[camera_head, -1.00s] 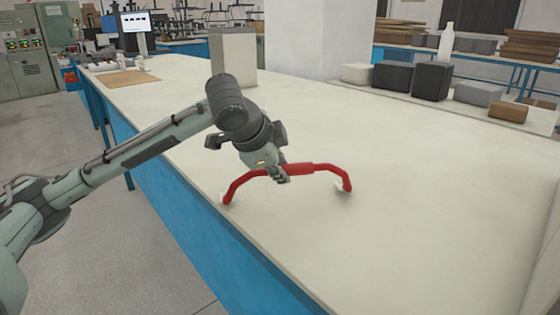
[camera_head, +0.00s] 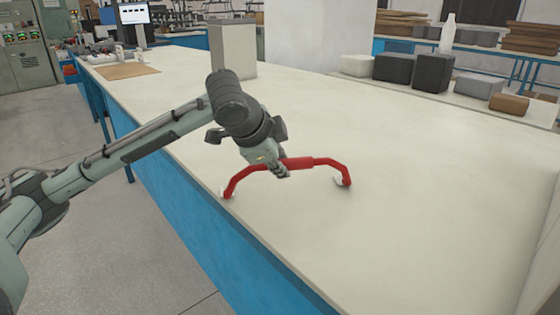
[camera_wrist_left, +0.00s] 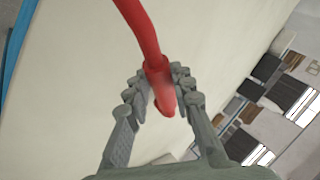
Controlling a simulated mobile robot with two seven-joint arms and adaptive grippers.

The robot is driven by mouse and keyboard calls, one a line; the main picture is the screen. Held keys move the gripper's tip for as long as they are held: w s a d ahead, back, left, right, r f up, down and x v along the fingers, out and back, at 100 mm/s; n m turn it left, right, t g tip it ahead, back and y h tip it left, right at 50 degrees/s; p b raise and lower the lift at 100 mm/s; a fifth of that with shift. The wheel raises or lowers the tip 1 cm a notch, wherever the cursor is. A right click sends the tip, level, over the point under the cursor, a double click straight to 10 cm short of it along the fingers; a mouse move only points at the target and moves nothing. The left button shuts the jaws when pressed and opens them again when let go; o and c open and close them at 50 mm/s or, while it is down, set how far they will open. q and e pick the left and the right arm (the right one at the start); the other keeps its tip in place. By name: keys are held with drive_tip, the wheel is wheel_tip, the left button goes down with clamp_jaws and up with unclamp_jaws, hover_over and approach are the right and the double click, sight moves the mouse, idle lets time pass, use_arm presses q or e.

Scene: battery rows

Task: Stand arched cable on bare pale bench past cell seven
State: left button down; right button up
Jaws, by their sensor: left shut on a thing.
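The arched cable (camera_head: 325,162) is red, with a thicker middle sleeve and a pale tip at each end. My left gripper (camera_head: 281,169) is shut on it, left of the arch's top. The cable stands arch-up, its ends at or just above the pale bench (camera_head: 420,225); I cannot tell whether they touch. In the left wrist view the red cable (camera_wrist_left: 145,38) runs between the fingers of my left gripper (camera_wrist_left: 163,92). My right gripper is not in view. No battery cells can be made out near the cable.
A grey-beige box (camera_head: 233,50) stands on the bench behind my arm. Dark and pale blocks (camera_head: 433,73), a brown block (camera_head: 508,104) and a white bottle (camera_head: 447,34) are at the back right. The bench's blue front edge (camera_head: 215,235) is close to the cable's left end. Bench to the right is bare.

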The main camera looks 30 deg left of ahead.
use_arm(q)
drive_tip(key=shift+f, duration=0.2)
drive_tip(key=c, duration=0.6)
unclamp_jaws()
drive_tip(key=shift+f, duration=0.1)
drive_tip(key=shift+s, duration=0.1)
idle(0.3)
drive_tip(key=shift+v, duration=5.45)
drive_tip(key=shift+x, duration=2.85)
